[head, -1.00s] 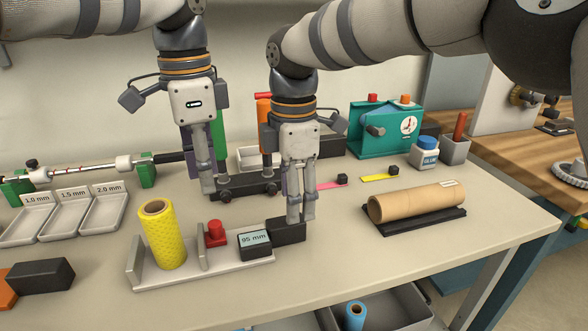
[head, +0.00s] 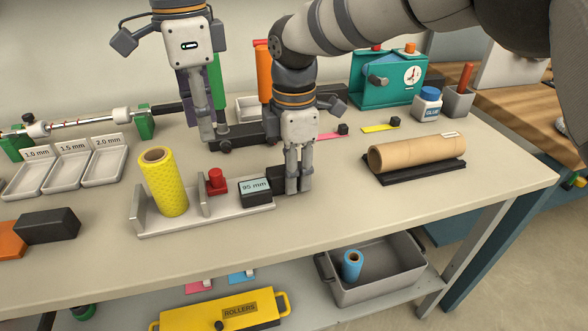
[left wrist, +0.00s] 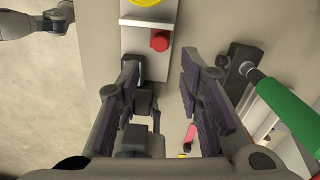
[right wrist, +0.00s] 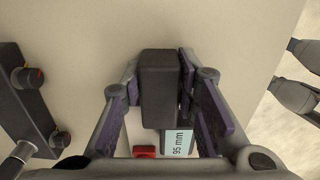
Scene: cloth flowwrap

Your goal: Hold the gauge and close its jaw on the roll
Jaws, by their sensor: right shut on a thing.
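The grey gauge (head: 180,228) lies on the table with an end wall (head: 139,211) at its left and an upright inner plate (head: 203,196). A yellow roll (head: 164,185) stands between the two, with a small gap showing toward the plate. Right of the plate are a red knob (head: 216,182), a dark block with a "95 mm" display (head: 255,187) and a dark end block (right wrist: 158,95). My right gripper (head: 298,188) points down and is shut on the dark end block. My left gripper (head: 213,142) is open and empty, behind the gauge; the red knob shows beyond its fingers in the left wrist view (left wrist: 160,41).
A dark base (head: 243,135) with posts stands behind the gauge, close to my left gripper. Three labelled trays (head: 66,168) lie at the left, a dark block (head: 47,226) front left. A cardboard tube (head: 415,152) lies at the right. The table front is clear.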

